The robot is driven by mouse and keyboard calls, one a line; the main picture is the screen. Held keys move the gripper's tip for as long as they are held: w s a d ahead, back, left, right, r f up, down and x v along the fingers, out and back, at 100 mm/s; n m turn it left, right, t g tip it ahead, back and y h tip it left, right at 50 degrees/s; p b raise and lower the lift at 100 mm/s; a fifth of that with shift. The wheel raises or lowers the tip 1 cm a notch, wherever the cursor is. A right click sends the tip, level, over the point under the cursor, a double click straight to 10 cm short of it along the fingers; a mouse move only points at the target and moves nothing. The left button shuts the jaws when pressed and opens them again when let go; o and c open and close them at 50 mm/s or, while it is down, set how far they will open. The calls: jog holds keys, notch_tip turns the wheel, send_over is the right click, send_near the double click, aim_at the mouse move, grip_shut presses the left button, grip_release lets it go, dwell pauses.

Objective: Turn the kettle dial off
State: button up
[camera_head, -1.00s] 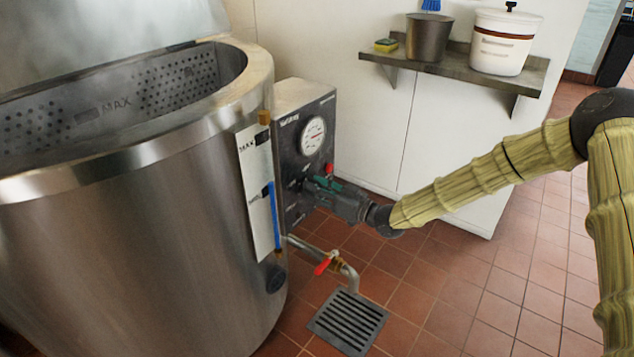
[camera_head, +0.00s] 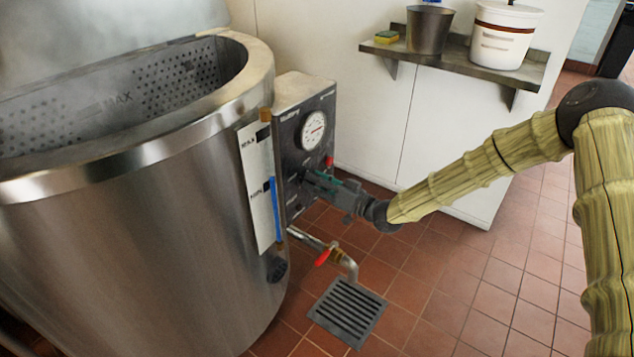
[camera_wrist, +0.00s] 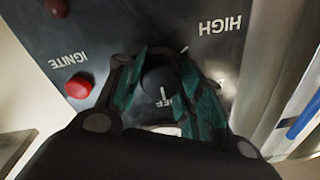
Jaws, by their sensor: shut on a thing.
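The kettle (camera_head: 150,240) is a large round steel vessel at the left of the head view. Its dark control box (camera_head: 292,140) is fixed to its right side and carries a round gauge. My gripper (camera_head: 312,178) is at the lower front of this box. In the wrist view, my gripper (camera_wrist: 168,92) has its two teal fingers on either side of the black dial (camera_wrist: 157,82), shut on it. The HIGH label (camera_wrist: 220,25) reads upside down, upper right.
A red button (camera_wrist: 79,86) by the IGNITE label is close to the fingers. A drain pipe with a red valve handle (camera_head: 324,257) is below the box, over a floor grate (camera_head: 347,312). A wall shelf (camera_head: 458,62) holds a pot and a white bucket.

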jog(key=shift+w+d+r, duration=0.1)
jog(key=shift+w+r, duration=0.05)
jog(key=shift+r, duration=0.05)
jog(key=o, duration=0.8)
jog(key=shift+o, duration=1.2)
jog(key=shift+f, duration=0.1)
jog(key=r+v, duration=0.1)
jog(key=v, duration=1.1)
jog(key=shift+f, duration=0.45)
